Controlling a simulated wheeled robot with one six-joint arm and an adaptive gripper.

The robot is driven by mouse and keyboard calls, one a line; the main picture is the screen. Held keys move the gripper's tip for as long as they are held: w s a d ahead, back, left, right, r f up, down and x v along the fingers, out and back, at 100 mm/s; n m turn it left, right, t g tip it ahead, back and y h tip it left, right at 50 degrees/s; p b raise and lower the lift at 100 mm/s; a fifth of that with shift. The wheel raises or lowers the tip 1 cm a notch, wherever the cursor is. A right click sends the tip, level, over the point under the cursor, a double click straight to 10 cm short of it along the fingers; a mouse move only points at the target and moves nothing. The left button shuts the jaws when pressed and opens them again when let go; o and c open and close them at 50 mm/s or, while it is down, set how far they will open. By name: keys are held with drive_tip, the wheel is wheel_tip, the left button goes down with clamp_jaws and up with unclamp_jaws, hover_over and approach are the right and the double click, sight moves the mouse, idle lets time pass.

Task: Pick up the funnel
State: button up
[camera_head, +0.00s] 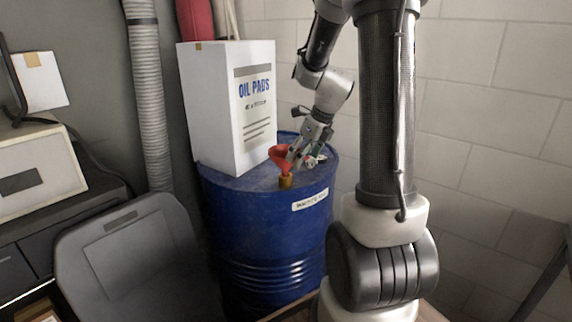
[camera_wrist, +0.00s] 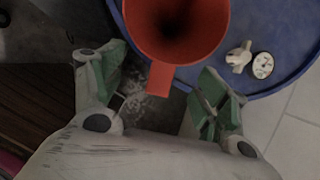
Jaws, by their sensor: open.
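The red funnel (camera_head: 283,160) stands on the blue drum (camera_head: 262,227), its lower end at a brass-coloured fitting (camera_head: 285,182). My gripper (camera_head: 298,153) is just right of the funnel, close to its rim. In the wrist view, the funnel (camera_wrist: 187,50) shows its dark mouth, with a flat red tab reaching down from the rim. My open gripper (camera_wrist: 162,84) has its green-padded fingers on either side of this tab, with gaps on both sides. I cannot tell how the tab sits in height between the fingers. The funnel's spout is hidden in the wrist view.
A white oil pads box (camera_head: 212,110) stands on the drum, left of the funnel. A pale valve-like part (camera_wrist: 239,56) and a round cap (camera_wrist: 263,65) lie on the drum beside the funnel. A grey lidded bin (camera_head: 135,260) stands at front left; a block wall is behind.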

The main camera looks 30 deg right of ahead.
drive_tip(key=shift+x, duration=0.8)
clamp_jaws()
drive_tip(key=shift+r, duration=0.2)
